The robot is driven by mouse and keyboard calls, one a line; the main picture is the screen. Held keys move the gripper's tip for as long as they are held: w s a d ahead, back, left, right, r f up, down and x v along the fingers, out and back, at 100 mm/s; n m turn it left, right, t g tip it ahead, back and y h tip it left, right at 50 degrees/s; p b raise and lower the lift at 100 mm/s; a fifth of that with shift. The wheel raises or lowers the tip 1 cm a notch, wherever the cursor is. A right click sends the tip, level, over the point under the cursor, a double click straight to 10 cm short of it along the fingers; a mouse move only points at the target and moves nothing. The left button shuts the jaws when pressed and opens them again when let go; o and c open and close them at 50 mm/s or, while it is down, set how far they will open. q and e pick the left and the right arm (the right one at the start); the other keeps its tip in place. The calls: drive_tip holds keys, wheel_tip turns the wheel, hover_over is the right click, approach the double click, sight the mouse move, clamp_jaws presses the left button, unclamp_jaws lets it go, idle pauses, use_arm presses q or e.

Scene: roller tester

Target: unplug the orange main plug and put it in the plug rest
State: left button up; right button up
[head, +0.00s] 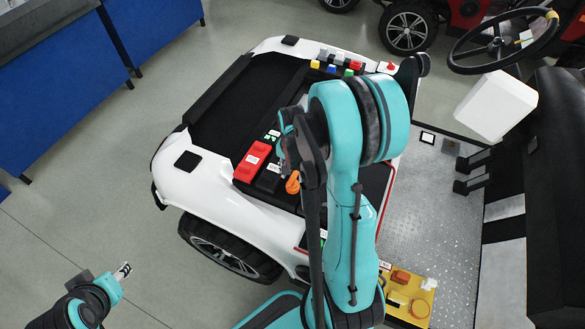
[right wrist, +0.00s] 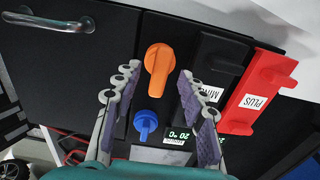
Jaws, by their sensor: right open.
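The orange main plug (right wrist: 158,66) is an orange handle-shaped piece on the black panel in the right wrist view. It also shows in the head view (head: 293,182), just below my right gripper (head: 285,145). In the right wrist view my right gripper (right wrist: 158,76) is open, its fingers on either side of the orange piece's lower part, with nothing visibly clamped. Whether they touch it I cannot tell. My left gripper (head: 122,271) is far off at the lower left, over the floor; its jaws are too small to judge. I cannot clearly identify the plug rest.
A blue knob (right wrist: 145,122), a black MINUS block (right wrist: 212,68) and a red PLUS block (right wrist: 262,88) sit close by on the panel. A yellow tray (head: 428,296) with orange pieces lies at the lower right. A steering wheel (head: 500,45) stands at the upper right.

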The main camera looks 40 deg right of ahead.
drive_tip(key=shift+f, duration=1.2)
clamp_jaws()
drive_tip(key=c, duration=0.8)
unclamp_jaws()
drive_tip(key=shift+c, duration=0.2)
clamp_jaws()
drive_tip(key=shift+r, duration=0.2)
drive_tip(key=shift+r, duration=0.5)
